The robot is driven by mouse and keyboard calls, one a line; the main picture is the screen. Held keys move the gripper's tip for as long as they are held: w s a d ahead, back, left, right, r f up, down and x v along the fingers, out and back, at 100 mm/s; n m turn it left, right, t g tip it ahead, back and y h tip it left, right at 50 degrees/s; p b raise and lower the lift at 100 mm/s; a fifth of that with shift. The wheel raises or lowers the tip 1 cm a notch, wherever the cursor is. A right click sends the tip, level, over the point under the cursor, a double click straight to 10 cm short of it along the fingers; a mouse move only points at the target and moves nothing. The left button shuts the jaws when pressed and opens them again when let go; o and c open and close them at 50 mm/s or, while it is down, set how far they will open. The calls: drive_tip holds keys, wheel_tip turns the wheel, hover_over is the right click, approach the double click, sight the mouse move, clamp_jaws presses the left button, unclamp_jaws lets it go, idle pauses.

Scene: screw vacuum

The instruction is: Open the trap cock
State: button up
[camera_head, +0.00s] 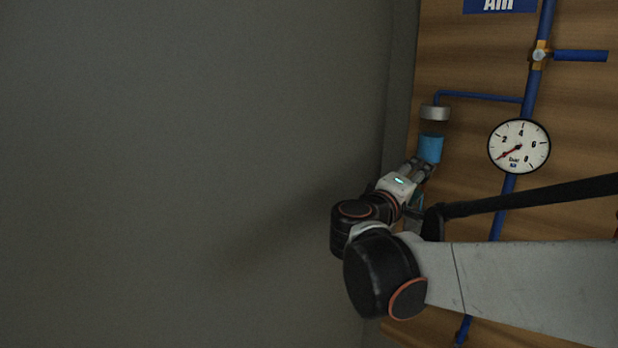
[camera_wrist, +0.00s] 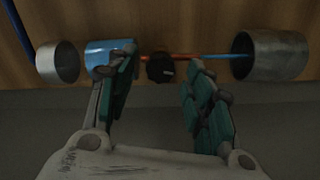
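The trap cock appears to be a small black knob (camera_wrist: 160,68) on a copper-coloured pipe (camera_wrist: 185,56) in the wrist view. A trap with a blue bowl (camera_wrist: 100,56) and a grey metal cap (camera_wrist: 58,62) lies to its left in that view. In the head view the blue bowl (camera_head: 430,148) hangs under its grey cap (camera_head: 434,113). My gripper (camera_wrist: 163,58) is open, its fingers apart on either side of the knob. The left finger covers part of the blue bowl. Contact with the knob cannot be told. The knob is hidden in the head view.
A grey metal cylinder (camera_wrist: 270,56) is right of the knob in the wrist view. A pressure gauge (camera_head: 519,146) and blue pipes (camera_head: 533,95) are on the wooden panel, with a blue lever (camera_head: 580,56) above. A plain grey wall (camera_head: 190,150) fills the left.

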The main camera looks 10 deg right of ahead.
drive_tip(key=shift+s+a, duration=0.15)
drive_tip(key=shift+s, duration=0.15)
drive_tip(key=v, duration=1.1)
drive_tip(key=shift+a, duration=0.25)
drive_tip(key=shift+s, duration=0.1)
drive_tip(key=w+d+m+p, duration=0.2)
drive_tip(key=w+d+m, duration=0.5)
drive_tip(key=m, duration=0.7)
drive_tip(key=shift+w+d+m+p, duration=0.15)
drive_tip(key=shift+d+m+p, duration=0.2)
drive_tip(key=shift+d, duration=0.9)
